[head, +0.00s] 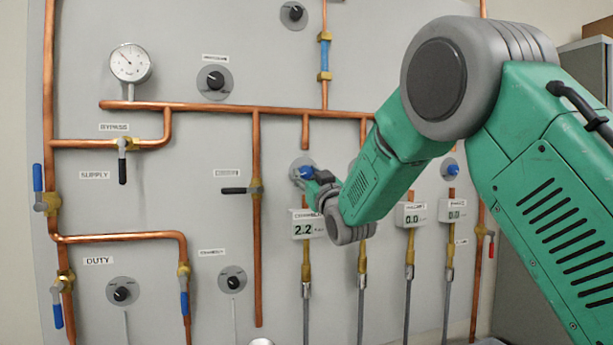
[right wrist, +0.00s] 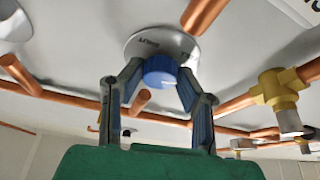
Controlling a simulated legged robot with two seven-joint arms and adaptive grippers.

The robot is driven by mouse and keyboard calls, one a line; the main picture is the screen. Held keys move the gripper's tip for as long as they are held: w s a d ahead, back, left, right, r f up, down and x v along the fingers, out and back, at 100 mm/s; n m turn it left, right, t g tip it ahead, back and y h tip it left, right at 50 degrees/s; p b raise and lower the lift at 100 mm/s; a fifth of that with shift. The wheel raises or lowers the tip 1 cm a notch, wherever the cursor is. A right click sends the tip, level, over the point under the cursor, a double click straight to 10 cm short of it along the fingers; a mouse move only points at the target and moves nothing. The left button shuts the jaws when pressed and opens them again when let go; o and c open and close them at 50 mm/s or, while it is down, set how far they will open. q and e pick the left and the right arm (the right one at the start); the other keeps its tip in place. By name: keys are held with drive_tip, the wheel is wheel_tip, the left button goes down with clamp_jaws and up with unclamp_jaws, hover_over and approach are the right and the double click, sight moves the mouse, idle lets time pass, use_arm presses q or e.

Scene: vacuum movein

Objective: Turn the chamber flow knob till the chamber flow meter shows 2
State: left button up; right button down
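The chamber flow knob (head: 303,171) is blue on a round grey dial plate, on the panel right of centre. The chamber flow meter (head: 305,226) below it reads 2.2. My right gripper (head: 316,180) is at the knob, partly hidden by its own arm in the head view. In the right wrist view, the fingers of my right gripper (right wrist: 161,80) stand on both sides of the blue knob (right wrist: 160,71), with the tips close against it. The gripper looks shut on the knob. My left gripper is not in view.
Two other meters (head: 411,216) (head: 456,211) read 0.0, with another blue knob (head: 450,168) above the right one. Copper pipes (head: 257,220) run across the panel around the knob. A black-handled valve (head: 240,190) is to the left.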

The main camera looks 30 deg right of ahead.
drive_tip(key=c, duration=2.3)
unclamp_jaws()
drive_tip(key=m+b, duration=0.1)
drive_tip(key=m+h+b, duration=0.1)
drive_tip(key=m, duration=0.1)
drive_tip(key=shift+f+m+h, duration=0.3)
drive_tip(key=m+h+b, duration=0.1)
drive_tip(key=m, duration=0.2)
drive_tip(key=shift+r+g+h, duration=0.1)
drive_tip(key=shift+g+h, duration=0.3)
drive_tip(key=o, duration=1.1)
drive_tip(key=shift+w, duration=0.1)
